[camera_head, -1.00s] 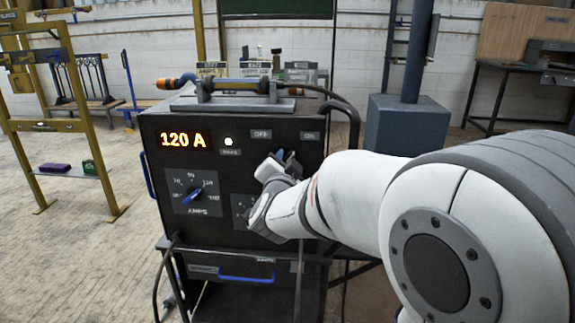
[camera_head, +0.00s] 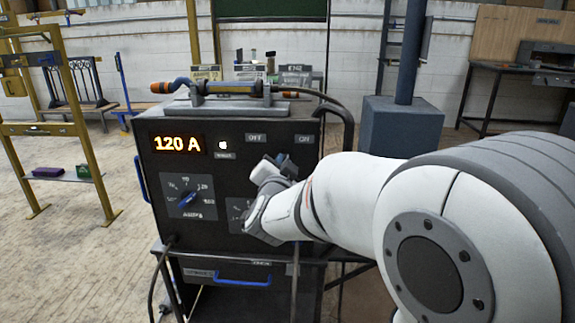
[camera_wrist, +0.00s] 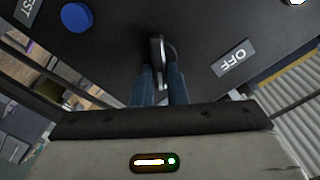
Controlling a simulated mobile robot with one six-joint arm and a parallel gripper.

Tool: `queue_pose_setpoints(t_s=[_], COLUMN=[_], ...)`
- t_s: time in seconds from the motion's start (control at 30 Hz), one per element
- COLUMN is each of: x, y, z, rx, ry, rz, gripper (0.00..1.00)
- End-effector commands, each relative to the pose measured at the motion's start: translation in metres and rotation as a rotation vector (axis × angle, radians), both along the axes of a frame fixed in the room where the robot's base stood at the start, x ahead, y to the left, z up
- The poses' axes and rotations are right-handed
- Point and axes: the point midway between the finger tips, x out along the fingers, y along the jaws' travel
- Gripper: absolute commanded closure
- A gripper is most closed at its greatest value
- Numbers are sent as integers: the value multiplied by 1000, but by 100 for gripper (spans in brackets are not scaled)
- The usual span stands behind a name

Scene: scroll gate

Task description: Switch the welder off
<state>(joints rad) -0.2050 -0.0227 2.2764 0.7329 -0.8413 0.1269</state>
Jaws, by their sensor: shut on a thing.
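The welder (camera_head: 150,225) is a dark box with a lit orange "120 A" display (camera_head: 178,144) and a lit white lamp (camera_head: 222,145). The OFF label (camera_head: 256,138) and the ON label (camera_head: 305,139) are at the upper right of its front. My gripper (camera_head: 268,165) is at the panel below these labels. In the wrist view my gripper (camera_wrist: 160,82) is shut on a dark switch lever (camera_wrist: 157,50), with the OFF label (camera_wrist: 234,59) off to the right. My gripper hides the lever in the head view.
A blue-pointer dial (camera_head: 190,200) is on the panel's left, and my arm partly hides a second dial (camera_head: 236,213). A blue button (camera_wrist: 76,17) shows in the wrist view. A torch (camera_head: 230,88) lies on top. A blue-grey column base (camera_head: 405,125) stands behind at the right.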

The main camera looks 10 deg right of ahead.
Motion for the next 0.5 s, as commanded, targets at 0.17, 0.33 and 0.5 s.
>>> queue_pose_setpoints(t_s=[0.17,0.33,0.5], x=[-1,0,0], y=[3,4,5], z=[-7,-7,-7], rx=[-79,-204,-355], ry=[48,91,140], rz=[5,7,8], gripper=[100,100,100])
